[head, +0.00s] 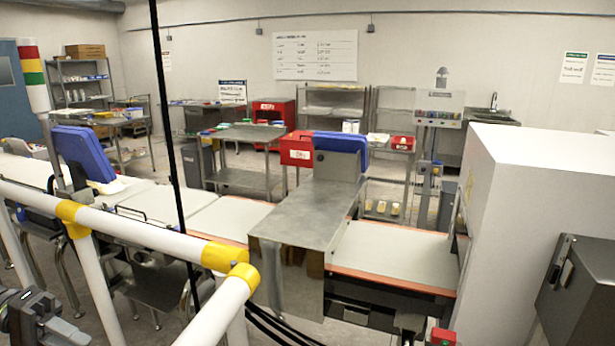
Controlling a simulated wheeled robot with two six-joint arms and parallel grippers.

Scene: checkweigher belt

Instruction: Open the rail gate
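A white tubular rail (140,228) with yellow joints crosses the foreground from the left edge to a yellow corner joint (243,274). A second white rail (208,318) runs from that corner down toward the bottom edge. White posts stand below; one is under the yellow joint (68,212) at left. I cannot tell which section is the gate, and I see no clear latch or hinge. A dark grey part of my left arm, with the gripper (62,330), shows at the bottom left corner, below the rail and cut off by the frame. My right gripper is out of view.
Behind the rail runs a conveyor belt (395,250) with a metal hood (308,215). A white cabinet (530,230) and a grey box (585,295) stand at right. A thin black upright (168,110) crosses the left side. A signal light (31,75) stands at far left.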

